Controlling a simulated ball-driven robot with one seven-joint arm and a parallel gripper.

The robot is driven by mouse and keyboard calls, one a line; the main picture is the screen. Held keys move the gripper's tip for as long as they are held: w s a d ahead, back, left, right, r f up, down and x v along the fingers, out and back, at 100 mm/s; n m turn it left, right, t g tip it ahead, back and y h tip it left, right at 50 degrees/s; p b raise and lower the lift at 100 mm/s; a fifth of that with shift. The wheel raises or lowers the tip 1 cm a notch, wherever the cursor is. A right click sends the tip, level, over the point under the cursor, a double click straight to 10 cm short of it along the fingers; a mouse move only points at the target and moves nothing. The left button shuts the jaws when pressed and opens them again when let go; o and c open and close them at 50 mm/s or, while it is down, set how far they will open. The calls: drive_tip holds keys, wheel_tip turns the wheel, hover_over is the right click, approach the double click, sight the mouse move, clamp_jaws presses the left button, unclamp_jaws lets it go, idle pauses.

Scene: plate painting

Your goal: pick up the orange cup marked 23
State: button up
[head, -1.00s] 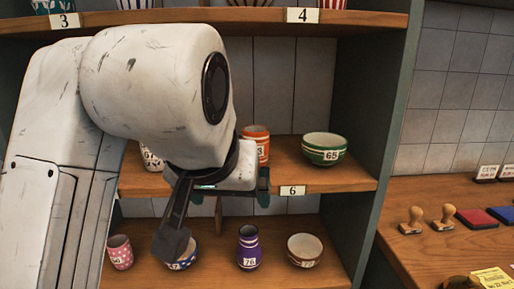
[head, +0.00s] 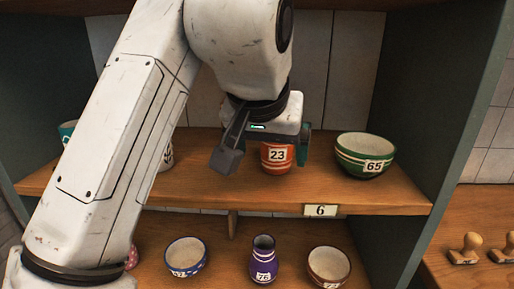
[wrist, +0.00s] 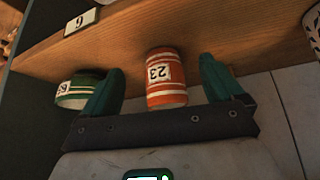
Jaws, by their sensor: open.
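The orange cup marked 23 (head: 277,160) stands on the shelf labelled 6, and its upper part is hidden behind my gripper in the head view. In the wrist view the orange cup (wrist: 166,80) appears upside down, with white bands and its 23 label facing me. My gripper (wrist: 162,88) is open, with one teal finger on each side of the cup in that picture. In the head view my gripper (head: 262,145) is in front of the cup. I cannot tell whether the cup is between the fingers in depth.
A green bowl marked 65 (head: 365,155) stands right of the cup on the same shelf (head: 220,188). A blue bowl (head: 186,257), a purple vase marked 76 (head: 264,259) and a brown bowl (head: 329,266) stand on the shelf below. Stamps (head: 466,248) lie on the right counter.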

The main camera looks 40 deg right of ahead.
drive_tip(key=shift+w+d, duration=0.45)
drive_tip(key=shift+d, duration=0.25)
drive_tip(key=shift+w+d, duration=0.45)
drive_tip(key=shift+d, duration=0.2)
drive_tip(key=shift+w+d, duration=0.3)
drive_tip(key=shift+d, duration=0.2)
drive_tip(key=shift+w+d, duration=0.3)
drive_tip(key=shift+d, duration=0.2)
drive_tip(key=shift+x, duration=1.45)
drive_tip(key=c, duration=1.1)
drive_tip(key=shift+c, duration=0.5)
drive_tip(key=shift+r, duration=0.1)
